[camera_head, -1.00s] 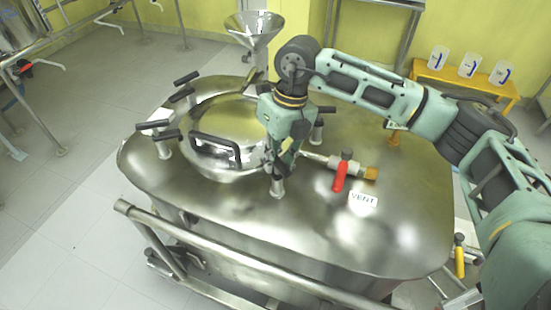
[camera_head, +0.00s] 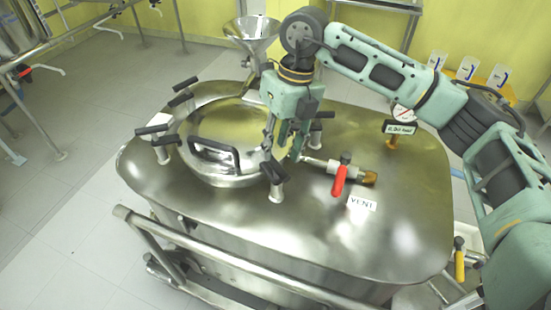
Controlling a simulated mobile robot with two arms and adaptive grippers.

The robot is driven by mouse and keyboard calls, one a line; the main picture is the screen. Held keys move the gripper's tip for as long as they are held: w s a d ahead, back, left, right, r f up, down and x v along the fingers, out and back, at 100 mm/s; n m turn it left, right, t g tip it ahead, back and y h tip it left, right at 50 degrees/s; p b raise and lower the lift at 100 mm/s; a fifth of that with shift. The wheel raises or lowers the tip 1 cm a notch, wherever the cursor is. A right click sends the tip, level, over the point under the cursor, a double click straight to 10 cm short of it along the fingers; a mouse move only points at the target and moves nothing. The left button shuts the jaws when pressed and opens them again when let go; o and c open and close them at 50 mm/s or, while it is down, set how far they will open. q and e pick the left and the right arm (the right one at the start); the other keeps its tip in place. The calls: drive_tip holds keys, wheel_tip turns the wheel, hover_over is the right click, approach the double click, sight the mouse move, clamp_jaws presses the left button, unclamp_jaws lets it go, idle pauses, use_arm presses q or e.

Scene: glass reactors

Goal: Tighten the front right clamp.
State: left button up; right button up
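The front right clamp (camera_head: 277,190) stands at the near right edge of the round lid (camera_head: 225,178), its black handle visible at its top. My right gripper (camera_head: 281,155) points down just above and behind this handle. Its two fingers are apart with a gap between them, and I see nothing held. Whether a fingertip touches the handle cannot be told. My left gripper is not in view.
Other black-handled clamps (camera_head: 160,150) ring the lid. A red-handled vent valve (camera_head: 340,180) lies just right of the gripper, with a VENT label (camera_head: 362,203). A metal funnel (camera_head: 252,32) is behind.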

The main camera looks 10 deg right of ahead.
wheel_tip(320, 180, up, 6)
drive_tip(key=d, duration=0.1)
drive_tip(key=shift+w+r, duration=0.15)
drive_tip(key=shift+w, duration=0.05)
drive_tip(key=shift+d, duration=0.1)
